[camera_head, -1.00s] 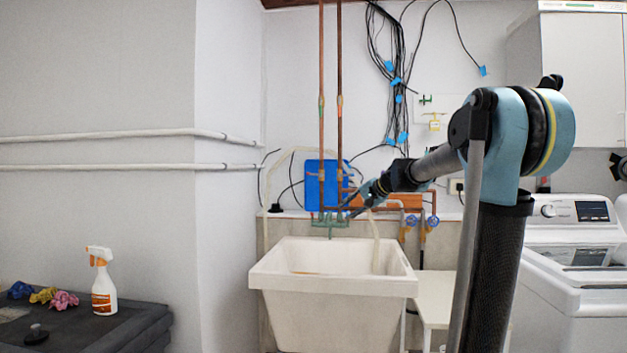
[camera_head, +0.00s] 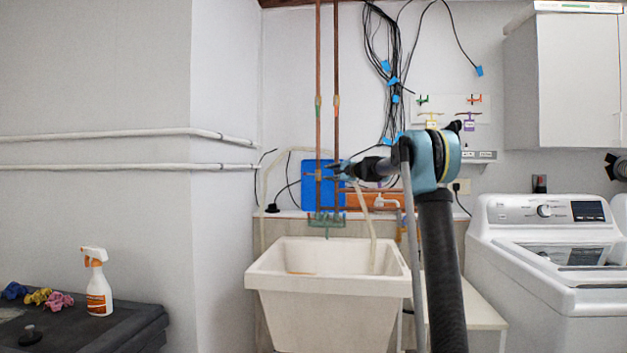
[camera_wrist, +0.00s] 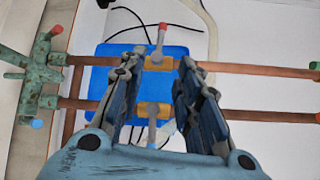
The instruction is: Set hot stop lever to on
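In the wrist view, a lever with a red tip (camera_wrist: 163,31) sits on a brass valve on the upper copper pipe, standing crosswise to the pipe. A second lever with a blue tip (camera_wrist: 152,143) sits on the lower pipe. Both are in front of a blue board (camera_wrist: 104,82), which also shows in the head view (camera_head: 309,197). My gripper (camera_wrist: 161,60) is open and empty; the upper valve appears between its fingertips, with the red tip beyond them. Contact cannot be told. In the head view my gripper (camera_head: 330,172) is at the board; the levers are too small to make out.
A green tap fixture (camera_wrist: 36,82) with red and blue ends is left in the wrist view. A white sink (camera_head: 330,310) stands below the pipes. A washing machine (camera_head: 545,300) is at right. A dark table (camera_head: 110,325) with a spray bottle (camera_head: 98,290) is at left.

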